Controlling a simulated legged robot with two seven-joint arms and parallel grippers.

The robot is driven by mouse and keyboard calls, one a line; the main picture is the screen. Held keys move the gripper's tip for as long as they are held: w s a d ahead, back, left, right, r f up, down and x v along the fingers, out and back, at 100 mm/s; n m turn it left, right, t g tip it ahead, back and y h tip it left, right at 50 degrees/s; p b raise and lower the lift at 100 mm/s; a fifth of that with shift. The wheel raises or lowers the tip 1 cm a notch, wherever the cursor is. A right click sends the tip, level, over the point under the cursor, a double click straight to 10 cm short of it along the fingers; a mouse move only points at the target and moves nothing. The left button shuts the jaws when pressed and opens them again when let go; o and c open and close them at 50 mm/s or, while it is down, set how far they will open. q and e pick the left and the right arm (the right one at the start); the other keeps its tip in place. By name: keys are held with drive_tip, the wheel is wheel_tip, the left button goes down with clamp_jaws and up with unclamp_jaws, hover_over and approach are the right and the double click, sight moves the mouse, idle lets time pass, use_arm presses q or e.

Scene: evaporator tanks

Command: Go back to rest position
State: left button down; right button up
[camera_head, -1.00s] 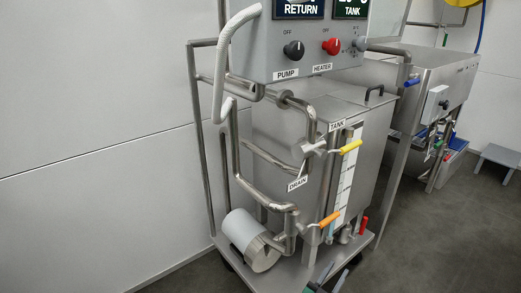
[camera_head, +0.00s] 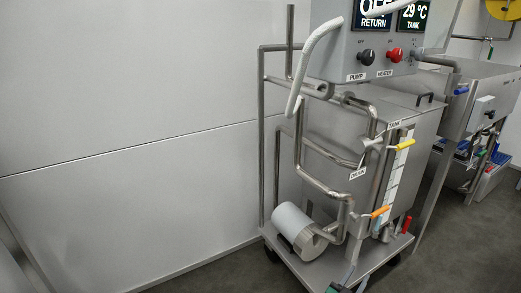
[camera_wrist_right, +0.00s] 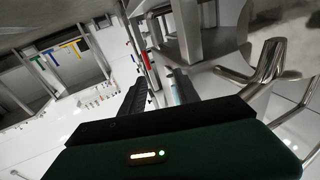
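My right gripper (camera_head: 352,277) shows only in part at the bottom edge of the head view, in front of the cart's lower right side. In the right wrist view its two dark fingers (camera_wrist_right: 157,88) stand apart with nothing visible between them, so it is open and empty. My left gripper is in neither view. The steel tank (camera_head: 340,115) stands on a wheeled cart (camera_head: 325,268), with a control box (camera_head: 375,45) above it.
A grey pump (camera_head: 297,226) sits low on the cart. Bent steel pipes (camera_head: 300,150) run along the cart's left side. A second steel unit (camera_head: 480,105) stands at the right. A pale wall (camera_head: 120,90) fills the left. Some dark floor (camera_head: 440,255) is clear at lower right.

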drive_tip(key=s+a+r+n+g+y, duration=0.2)
drive_tip(key=a+r+y, duration=0.1)
drive_tip(key=a+y, duration=0.2)
drive_tip(key=s+a+r+n+g+y, duration=0.2)
drive_tip(key=s+a+r+n+y, duration=0.1)
drive_tip(key=a+y, duration=0.2)
drive_tip(key=s+a+r+n+g+y+p, duration=0.15)
drive_tip(key=s+g, duration=0.25)
drive_tip(key=s, duration=0.9)
drive_tip(key=s+a+r+n+g+y+p, duration=0.1)
drive_tip(key=s+r+n+g, duration=0.2)
drive_tip(key=s, duration=1)
wheel_tip(320, 180, up, 52)
drive_tip(key=p, duration=5.2)
drive_tip(key=shift+a, duration=0.25)
drive_tip(key=shift+m, duration=0.25)
